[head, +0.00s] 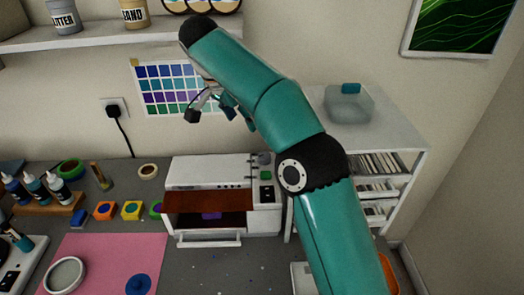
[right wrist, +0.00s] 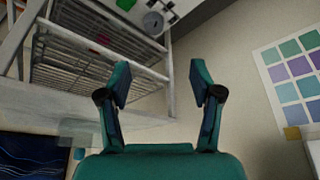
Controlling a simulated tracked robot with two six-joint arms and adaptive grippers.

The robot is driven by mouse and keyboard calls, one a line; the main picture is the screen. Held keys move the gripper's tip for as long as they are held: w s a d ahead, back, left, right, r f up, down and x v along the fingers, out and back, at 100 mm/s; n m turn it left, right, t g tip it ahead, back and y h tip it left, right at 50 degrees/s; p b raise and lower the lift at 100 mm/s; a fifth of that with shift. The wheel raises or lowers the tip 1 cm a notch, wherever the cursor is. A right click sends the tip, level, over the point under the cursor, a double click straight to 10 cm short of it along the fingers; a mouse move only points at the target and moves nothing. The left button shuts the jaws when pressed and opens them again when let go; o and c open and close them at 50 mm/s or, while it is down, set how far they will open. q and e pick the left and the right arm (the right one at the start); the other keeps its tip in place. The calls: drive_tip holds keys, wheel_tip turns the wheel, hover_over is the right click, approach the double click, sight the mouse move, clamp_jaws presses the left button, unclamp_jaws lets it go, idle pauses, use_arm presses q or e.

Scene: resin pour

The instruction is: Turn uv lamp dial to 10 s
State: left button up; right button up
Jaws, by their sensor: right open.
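The UV lamp (head: 215,168) is a white box on the desk in the head view, with a reddish-brown front opening and a purple item inside. Its control panel on the right carries a grey dial (head: 264,158), a green button (head: 265,175) and a dark switch (head: 267,194). My right gripper (head: 208,108) is open and empty, raised above and left of the dial, near the wall. In the right wrist view my open fingers (right wrist: 160,82) have nothing between them. A grey dial (right wrist: 153,22) shows at the top, apart from them. The dial's setting is unreadable. My left gripper is not seen.
A white shelf unit (head: 382,140) with a clear tub (head: 349,103) stands right of the lamp. A colour chart (head: 165,88) hangs behind my gripper, below a wall shelf (head: 90,36). Bottles, tape rolls and a pink mat (head: 100,255) occupy the desk's left.

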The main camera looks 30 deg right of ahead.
drive_tip(key=x, duration=1.1)
drive_tip(key=d+x, duration=0.1)
drive_tip(key=x, duration=0.4)
drive_tip(key=shift+s+d+f, duration=0.15)
drive_tip(key=shift+s+d, duration=0.05)
drive_tip(key=shift+s, duration=0.1)
